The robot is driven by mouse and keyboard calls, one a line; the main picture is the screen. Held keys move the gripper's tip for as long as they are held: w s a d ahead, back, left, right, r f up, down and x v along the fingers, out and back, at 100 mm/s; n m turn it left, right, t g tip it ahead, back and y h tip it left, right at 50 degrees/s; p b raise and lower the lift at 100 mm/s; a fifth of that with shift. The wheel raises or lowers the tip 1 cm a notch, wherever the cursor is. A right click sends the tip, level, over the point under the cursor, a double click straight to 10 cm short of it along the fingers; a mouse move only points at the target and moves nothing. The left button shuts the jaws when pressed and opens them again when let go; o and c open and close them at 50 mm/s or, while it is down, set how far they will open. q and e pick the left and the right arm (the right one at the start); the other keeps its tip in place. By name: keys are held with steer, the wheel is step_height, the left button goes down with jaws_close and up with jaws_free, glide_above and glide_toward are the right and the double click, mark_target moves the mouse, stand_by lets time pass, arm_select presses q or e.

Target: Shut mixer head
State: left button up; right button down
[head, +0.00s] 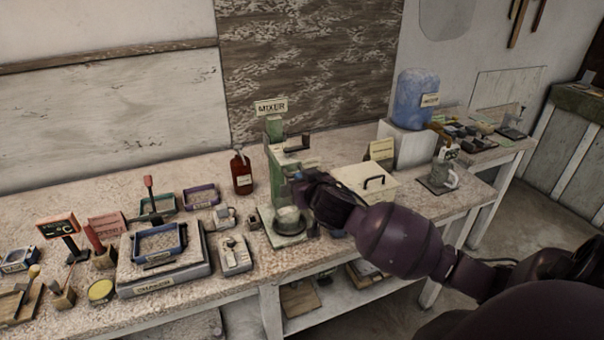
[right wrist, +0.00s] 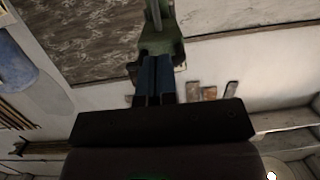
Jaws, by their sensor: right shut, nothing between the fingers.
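The green mixer (head: 279,190) stands on the bench under a sign reading MIXER. A green part rises upright at its top (head: 274,128), seemingly the raised head; its exact angle is hard to tell. A dark bar-like handle (head: 296,146) juts right from the upper part. A metal bowl (head: 289,221) sits on the mixer base. My right gripper (head: 295,178) is beside the mixer's column, above the bowl and below the handle. In the right wrist view its blue fingers (right wrist: 155,78) are together and empty, with green mixer metal (right wrist: 160,42) just beyond; contact is unclear. My left gripper is not in view.
A dark red bottle (head: 242,173) stands behind left of the mixer. A charger tray (head: 165,270) and small tools crowd the bench on the left.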

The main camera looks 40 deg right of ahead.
step_height(320, 180, down, 9)
steer(key=b, duration=0.3)
steer(key=shift+b, duration=0.35)
steer(key=shift+w+r, duration=0.1)
steer(key=shift+r, duration=0.05)
